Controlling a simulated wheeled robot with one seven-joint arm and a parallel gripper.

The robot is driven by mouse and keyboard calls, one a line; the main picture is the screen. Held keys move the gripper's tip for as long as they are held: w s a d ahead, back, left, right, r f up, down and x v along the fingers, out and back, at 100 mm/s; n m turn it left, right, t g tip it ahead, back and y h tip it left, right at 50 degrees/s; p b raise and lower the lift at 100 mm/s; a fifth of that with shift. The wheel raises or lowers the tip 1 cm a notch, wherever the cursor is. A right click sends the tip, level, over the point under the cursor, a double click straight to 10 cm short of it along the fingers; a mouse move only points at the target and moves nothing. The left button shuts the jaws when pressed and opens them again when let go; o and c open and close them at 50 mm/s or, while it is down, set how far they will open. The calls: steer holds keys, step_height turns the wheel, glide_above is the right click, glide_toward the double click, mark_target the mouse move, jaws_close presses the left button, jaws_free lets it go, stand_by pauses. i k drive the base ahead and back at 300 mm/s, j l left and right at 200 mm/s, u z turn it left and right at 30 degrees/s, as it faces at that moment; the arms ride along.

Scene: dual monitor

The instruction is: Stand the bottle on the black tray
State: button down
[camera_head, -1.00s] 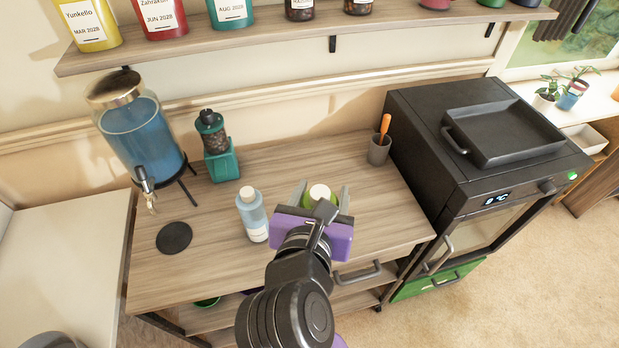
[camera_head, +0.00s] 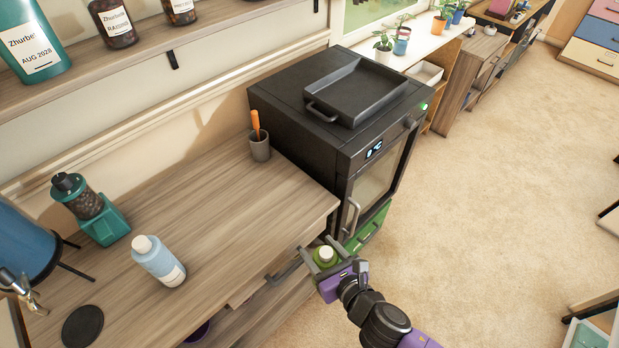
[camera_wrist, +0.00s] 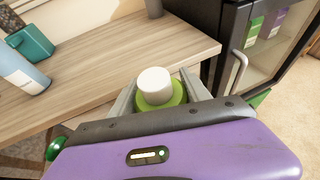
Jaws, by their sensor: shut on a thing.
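My gripper (camera_head: 322,262) is shut on a green bottle (camera_head: 325,256) with a white cap. The bottle is upright between the fingers, just off the front right edge of the wooden counter. In the wrist view the green bottle (camera_wrist: 157,91) shows from above, cap toward me; its lower part is hidden by the gripper. The black tray (camera_head: 362,92) lies on top of the black oven-like appliance, back and right of my gripper, apart from it. The tray is empty, with a raised rim and a handle at its left.
A light blue bottle (camera_head: 158,261), a green grinder (camera_head: 90,208) and a grey cup (camera_head: 260,146) with an orange-handled tool stand on the wooden counter (camera_head: 215,195). The black appliance (camera_head: 300,112) rises above the counter. Open carpet (camera_head: 480,190) lies to the right.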

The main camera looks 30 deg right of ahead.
mark_target(364, 98)
steer(key=z, duration=1.05)
steer(key=i+j+z, duration=0.2)
steer(key=i+z, duration=0.25)
steer(key=i+j+z, duration=0.25)
steer(key=z, duration=0.2)
